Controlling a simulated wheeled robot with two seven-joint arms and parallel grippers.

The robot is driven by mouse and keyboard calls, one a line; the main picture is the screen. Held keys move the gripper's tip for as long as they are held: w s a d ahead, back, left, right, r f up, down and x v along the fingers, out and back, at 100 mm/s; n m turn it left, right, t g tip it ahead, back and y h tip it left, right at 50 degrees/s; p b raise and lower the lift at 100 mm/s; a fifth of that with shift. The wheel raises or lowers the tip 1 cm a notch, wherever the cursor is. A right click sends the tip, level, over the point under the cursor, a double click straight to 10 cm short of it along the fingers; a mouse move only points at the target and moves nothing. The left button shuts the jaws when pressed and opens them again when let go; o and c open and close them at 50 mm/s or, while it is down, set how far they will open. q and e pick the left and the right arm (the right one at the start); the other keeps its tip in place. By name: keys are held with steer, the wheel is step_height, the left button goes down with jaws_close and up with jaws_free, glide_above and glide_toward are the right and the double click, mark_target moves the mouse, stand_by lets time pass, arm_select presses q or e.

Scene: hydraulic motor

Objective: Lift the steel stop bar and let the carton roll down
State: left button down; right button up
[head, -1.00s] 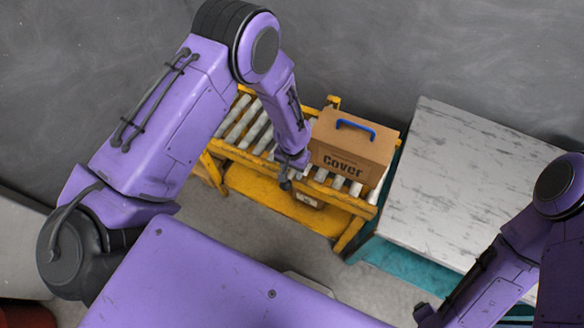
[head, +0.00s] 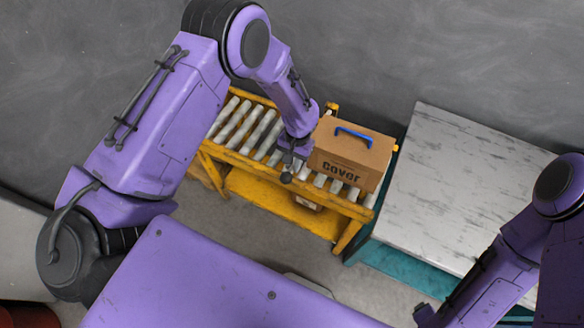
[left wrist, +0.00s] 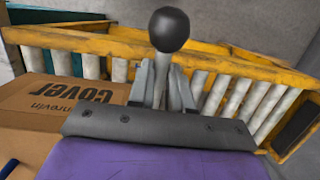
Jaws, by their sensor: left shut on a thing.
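The carton (head: 347,150) is a brown cardboard box marked "Cover" with a blue handle. It stands upright on the right end of the yellow roller conveyor (head: 262,190). The steel stop bar (head: 286,178) shows mainly as a dark ball knob and a short grey stem; the rest is hidden. My left gripper (head: 290,164) is shut on the bar, just left of the carton. In the left wrist view the stop bar's knob (left wrist: 169,30) sticks out beyond the fingers, with the carton (left wrist: 60,105) at the left. My right gripper (head: 425,314) is at the bottom right; its fingers are unclear.
A white marble-patterned table (head: 465,180) with a teal base stands right of the conveyor. Bare rollers (head: 240,125) lie left of my left gripper. A grey wall is behind the conveyor, and grey floor is in front.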

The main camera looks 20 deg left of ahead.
arm_select(q)
steer(key=w+r+g, duration=0.2)
steer(key=w+r, duration=0.1)
steer(key=r, duration=0.3)
steer(key=w+r+g, duration=0.2)
steer(key=w+r, duration=0.1)
steer(key=r, duration=0.4)
steer(key=shift+w+g+p, duration=0.3)
steer(key=shift+g+p, duration=0.1)
arm_select(e)
steer(key=shift+r, duration=0.85)
arm_select(q)
steer(key=shift+d, duration=0.1)
